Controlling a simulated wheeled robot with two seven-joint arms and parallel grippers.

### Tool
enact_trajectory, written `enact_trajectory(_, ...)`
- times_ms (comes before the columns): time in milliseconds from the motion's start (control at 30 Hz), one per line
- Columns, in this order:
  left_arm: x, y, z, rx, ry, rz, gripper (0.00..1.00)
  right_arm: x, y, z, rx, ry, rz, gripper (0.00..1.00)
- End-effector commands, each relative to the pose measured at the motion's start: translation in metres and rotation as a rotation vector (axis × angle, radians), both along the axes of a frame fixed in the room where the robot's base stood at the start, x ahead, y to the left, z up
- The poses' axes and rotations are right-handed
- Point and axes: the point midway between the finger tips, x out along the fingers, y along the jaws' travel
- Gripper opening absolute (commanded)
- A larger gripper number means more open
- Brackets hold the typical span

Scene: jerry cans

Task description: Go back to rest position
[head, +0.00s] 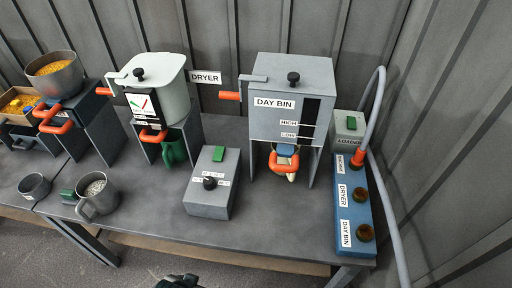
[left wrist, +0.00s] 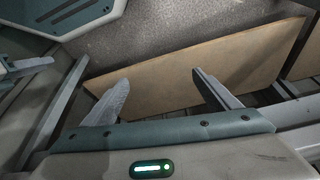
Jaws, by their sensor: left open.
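My left gripper (left wrist: 162,95) shows in the left wrist view with its two grey fingers spread apart and nothing between them. It hangs in front of a tan board (left wrist: 200,68) and the grey floor. In the head view a small dark part of my own body shows at the bottom edge, too cropped to tell which part.
A grey hose (head: 388,200) runs down on the right.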

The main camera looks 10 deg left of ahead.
Motion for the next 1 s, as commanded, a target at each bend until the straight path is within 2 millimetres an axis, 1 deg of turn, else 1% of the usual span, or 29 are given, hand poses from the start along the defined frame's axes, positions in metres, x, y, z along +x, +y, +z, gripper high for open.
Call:
enact_trajectory(33,0.002,-0.002,-0.021,-0.003,-0.001,-0.001,0.82,0.000,0.000,0.000,0.000,0.000,0.000,0.31)
enact_trajectory(200,0.008,-0.010,-0.086,-0.019,-0.037,-0.009,0.82,0.000,0.000,0.000,0.000,0.000,0.000,0.31)
enact_trajectory(400,0.001,-0.018,-0.156,-0.036,-0.077,-0.019,0.82,0.000,0.000,0.000,0.000,0.000,0.000,0.31)
enact_trajectory(500,-0.006,-0.020,-0.184,-0.044,-0.097,-0.022,0.82,0.000,0.000,0.000,0.000,0.000,0.000,0.31)
enact_trajectory(600,-0.014,-0.021,-0.204,-0.050,-0.113,-0.025,0.82,0.000,0.000,0.000,0.000,0.000,0.000,0.31)
enact_trajectory(700,-0.020,-0.022,-0.216,-0.054,-0.125,-0.029,0.82,0.000,0.000,0.000,0.000,0.000,0.000,0.31)
enact_trajectory(800,-0.022,-0.022,-0.221,-0.056,-0.133,-0.030,0.82,0.000,0.000,0.000,0.000,0.000,0.000,0.31)
enact_trajectory(1000,-0.023,-0.022,-0.223,-0.057,-0.136,-0.030,0.82,0.000,0.000,0.000,0.000,0.000,0.000,0.31)
